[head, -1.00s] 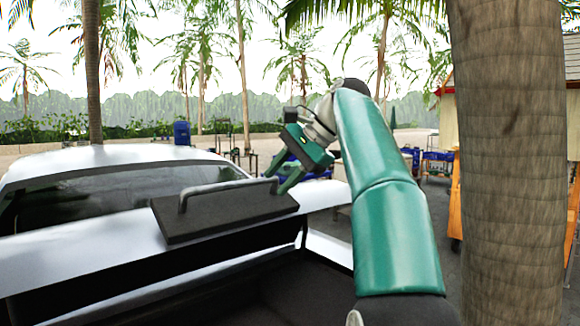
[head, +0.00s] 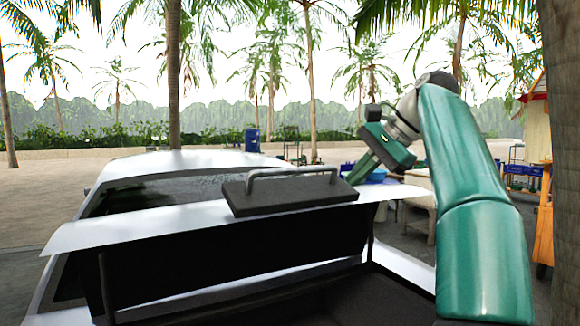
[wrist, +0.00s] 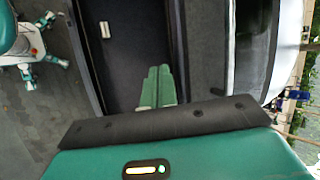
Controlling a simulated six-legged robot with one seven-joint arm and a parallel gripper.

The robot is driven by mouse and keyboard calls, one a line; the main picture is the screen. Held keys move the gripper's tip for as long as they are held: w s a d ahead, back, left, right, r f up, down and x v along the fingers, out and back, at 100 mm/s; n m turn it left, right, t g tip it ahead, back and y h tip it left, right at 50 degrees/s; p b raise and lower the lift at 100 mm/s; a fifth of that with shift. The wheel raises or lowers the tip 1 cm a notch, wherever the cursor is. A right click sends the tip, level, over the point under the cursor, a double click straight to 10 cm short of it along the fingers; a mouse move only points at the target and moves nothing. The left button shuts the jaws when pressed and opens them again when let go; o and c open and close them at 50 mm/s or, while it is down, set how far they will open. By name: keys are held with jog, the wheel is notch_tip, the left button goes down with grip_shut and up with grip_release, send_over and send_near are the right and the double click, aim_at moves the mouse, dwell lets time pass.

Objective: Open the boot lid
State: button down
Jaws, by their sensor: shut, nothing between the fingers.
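The white boot lid (head: 110,230) of the car stands raised in the head view, with its dark underside showing and thin struts below it. A black plate with a grey bar handle (head: 290,172) is fixed on the lid's top. My gripper (head: 354,177) is shut and empty, just past the plate's right end, with its tips partly hidden behind it. I cannot tell whether they touch the lid. In the wrist view, my green fingers (wrist: 160,72) lie together over the dark open boot (wrist: 130,40).
A palm trunk (head: 560,120) stands close on the right, near my arm. A blue bin (head: 251,140) and tables with blue items (head: 375,172) stand behind the car. A small light object (wrist: 105,30) shows in the boot. Sandy ground at the left is clear.

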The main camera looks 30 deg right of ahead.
jog(key=w+a+r+n+t+h, duration=0.2)
jog(key=w+a+r+n+t, duration=0.25)
jog(key=a+n, duration=0.35)
jog(key=w+a+r+n+t+h, duration=0.2)
jog(key=w+a+r+n+t, duration=0.1)
jog(key=w+a+n, duration=0.3)
jog(key=n, duration=0.2)
send_over(258, 173)
jog(key=w, duration=0.2)
notch_tip(258, 173, down, 4)
jog(key=shift+r, duration=0.15)
jog(key=shift+s, duration=0.4)
jog(key=shift+s+f+m, duration=0.3)
jog(key=shift+f, duration=0.5)
jog(key=shift+s+f, duration=0.3)
jog(key=shift+s, duration=0.15)
jog(key=shift+w+f, duration=0.15)
jog(key=shift+f, duration=0.05)
jog(key=shift+r, duration=0.1)
